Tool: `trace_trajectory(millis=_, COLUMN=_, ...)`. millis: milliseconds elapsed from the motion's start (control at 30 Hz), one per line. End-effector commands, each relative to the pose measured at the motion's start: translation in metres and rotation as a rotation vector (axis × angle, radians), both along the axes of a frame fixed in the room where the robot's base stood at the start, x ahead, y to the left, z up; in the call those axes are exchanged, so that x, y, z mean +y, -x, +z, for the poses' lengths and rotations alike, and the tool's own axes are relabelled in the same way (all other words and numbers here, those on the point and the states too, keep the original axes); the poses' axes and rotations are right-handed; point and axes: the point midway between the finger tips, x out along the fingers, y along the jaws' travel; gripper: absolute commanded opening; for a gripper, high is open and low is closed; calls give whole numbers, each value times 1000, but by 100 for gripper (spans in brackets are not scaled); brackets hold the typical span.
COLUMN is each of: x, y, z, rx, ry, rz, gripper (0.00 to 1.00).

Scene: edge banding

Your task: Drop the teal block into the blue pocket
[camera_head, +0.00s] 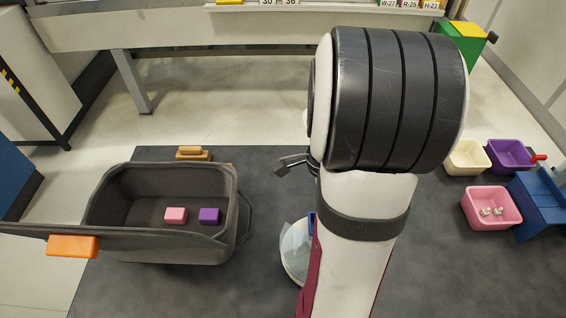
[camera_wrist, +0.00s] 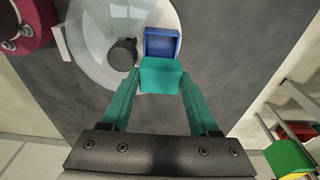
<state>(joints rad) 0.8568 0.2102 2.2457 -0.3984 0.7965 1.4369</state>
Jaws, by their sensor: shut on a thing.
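My gripper (camera_wrist: 160,85) is shut on the teal block (camera_wrist: 160,75) in the wrist view, its two teal fingers on either side of it. The blue pocket (camera_wrist: 162,40) is an open square box just beyond the block in that view. The block overlaps the pocket's near edge in the picture; I cannot tell the height between them. In the head view my arm hides the block and most of the pocket, of which only a thin blue strip (camera_head: 311,222) shows. Part of my gripper (camera_head: 296,163) shows left of my arm there.
A clear round dish (camera_head: 292,262) lies by the pocket, with a dark round knob (camera_wrist: 122,54) in the wrist view. A grey bin (camera_head: 170,250) at left holds a pink block (camera_head: 176,215) and a purple block (camera_head: 209,215). Cream (camera_head: 467,158), purple (camera_head: 509,155) and pink (camera_head: 491,208) trays stand right.

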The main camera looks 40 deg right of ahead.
Motion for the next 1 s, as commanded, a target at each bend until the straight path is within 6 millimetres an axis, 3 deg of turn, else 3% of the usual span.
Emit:
trace_trajectory(millis=500, x=1, y=0, z=-52, rx=0, ry=-2, rz=-4, gripper=7)
trace_trajectory(millis=1000, x=0, y=0, z=-56, rx=-2, ry=0, rz=-3, gripper=7)
